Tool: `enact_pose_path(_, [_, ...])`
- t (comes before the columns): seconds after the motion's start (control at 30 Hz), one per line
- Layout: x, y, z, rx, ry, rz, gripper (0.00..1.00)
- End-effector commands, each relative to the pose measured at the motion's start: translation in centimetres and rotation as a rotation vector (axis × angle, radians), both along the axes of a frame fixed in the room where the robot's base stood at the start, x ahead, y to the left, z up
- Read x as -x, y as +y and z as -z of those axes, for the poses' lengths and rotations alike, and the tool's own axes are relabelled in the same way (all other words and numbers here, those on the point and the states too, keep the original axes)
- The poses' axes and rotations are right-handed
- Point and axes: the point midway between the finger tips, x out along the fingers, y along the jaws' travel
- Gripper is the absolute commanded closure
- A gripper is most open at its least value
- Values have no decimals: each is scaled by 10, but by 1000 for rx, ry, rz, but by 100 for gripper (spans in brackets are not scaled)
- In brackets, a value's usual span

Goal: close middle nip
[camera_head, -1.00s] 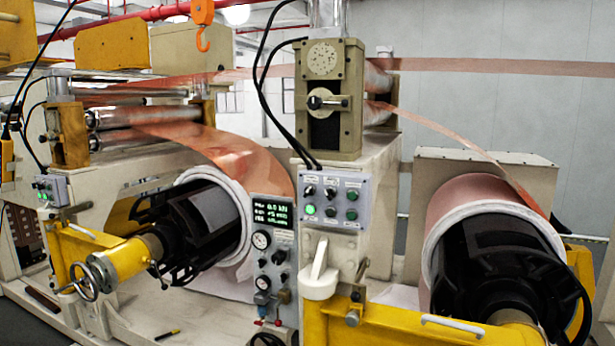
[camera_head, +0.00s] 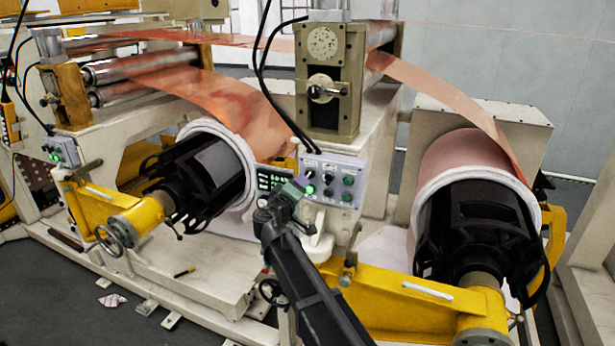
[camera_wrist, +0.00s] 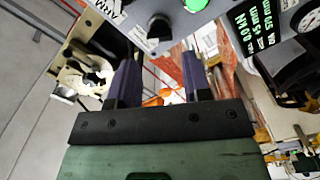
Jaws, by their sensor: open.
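The middle nip stand (camera_head: 333,112) is a beige block with a round dial and a black-handled knob on its face. Its roller (camera_head: 380,36) shows behind it, with copper foil (camera_head: 425,82) running off to the right. Below is a grey control panel (camera_head: 347,160) with black switches and several buttons, one lit green (camera_head: 310,189). My gripper (camera_head: 287,190) is at the panel's lower left. In the wrist view my gripper (camera_wrist: 159,82) is open and empty, with two dark fingers below a black switch (camera_wrist: 159,28) and the lit green button (camera_wrist: 196,4). Contact cannot be told.
A display panel (camera_head: 268,182) stands left of the control panel, partly hidden by my arm. It also shows in the wrist view (camera_wrist: 259,26). Copper rolls stand left (camera_head: 218,130) and right (camera_head: 460,158) on yellow arms. Black cables (camera_head: 262,75) hang beside the nip stand.

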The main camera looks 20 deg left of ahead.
Motion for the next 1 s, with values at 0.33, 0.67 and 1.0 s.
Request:
enact_pose_path(0.33, [-68,-7,0,0,1,2,55])
enact_pose_path(0.67, [-71,-9,0,1,1,2,61])
enact_pose_path(1.0, [-71,-9,0,5,2,2,90])
